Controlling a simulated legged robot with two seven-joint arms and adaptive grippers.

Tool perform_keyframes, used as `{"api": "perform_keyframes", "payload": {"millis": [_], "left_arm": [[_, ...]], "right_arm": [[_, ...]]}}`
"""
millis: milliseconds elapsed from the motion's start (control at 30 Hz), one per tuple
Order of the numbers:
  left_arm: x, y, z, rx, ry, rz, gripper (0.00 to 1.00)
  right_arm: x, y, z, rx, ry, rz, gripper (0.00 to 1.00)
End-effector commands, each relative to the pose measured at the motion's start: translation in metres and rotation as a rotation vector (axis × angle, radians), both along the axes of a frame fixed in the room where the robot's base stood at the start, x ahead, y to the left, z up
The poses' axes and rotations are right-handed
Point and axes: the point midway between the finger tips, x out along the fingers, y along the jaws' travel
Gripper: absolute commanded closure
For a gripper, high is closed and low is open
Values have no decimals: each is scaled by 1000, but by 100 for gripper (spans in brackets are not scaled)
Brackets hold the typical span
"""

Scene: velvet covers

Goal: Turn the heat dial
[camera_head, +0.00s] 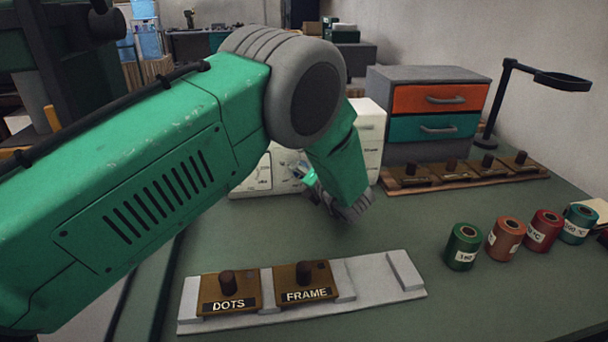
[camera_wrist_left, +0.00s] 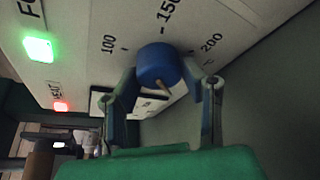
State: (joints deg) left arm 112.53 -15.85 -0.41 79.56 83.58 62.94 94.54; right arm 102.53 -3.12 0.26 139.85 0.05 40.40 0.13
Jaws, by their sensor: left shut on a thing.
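The heat dial (camera_wrist_left: 158,66) is a blue round knob on a white panel, with marks for 100, 150 and 200 around it. A small tan pointer sticks out from its lower side in the left wrist view. My left gripper (camera_wrist_left: 160,78) has one finger on each side of the dial and is shut on it. In the head view my left gripper (camera_head: 325,195) is at the front of the white machine (camera_head: 371,135), and my arm hides the dial and much of the machine. My right gripper is not in view.
A green light (camera_wrist_left: 38,49) and a red light (camera_wrist_left: 61,106) glow on the panel. A grey tray (camera_head: 375,281) with DOTS and FRAME blocks lies in front. Several labelled spools, including a green one (camera_head: 463,247), stand at right. A drawer cabinet (camera_head: 428,80) stands behind.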

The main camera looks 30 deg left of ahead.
Motion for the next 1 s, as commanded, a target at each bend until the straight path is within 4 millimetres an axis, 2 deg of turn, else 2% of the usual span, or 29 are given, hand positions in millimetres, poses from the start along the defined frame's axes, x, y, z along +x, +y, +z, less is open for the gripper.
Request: {"api": "perform_keyframes", "payload": {"millis": [33,567,1000], "left_arm": [[2,-7,3,-3,-6,-14,93],[3,-7,-1,9,11,-19,93],[4,-7,-8,218,178,-20,93]], "right_arm": [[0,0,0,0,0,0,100],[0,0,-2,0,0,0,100],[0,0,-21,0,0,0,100]]}}
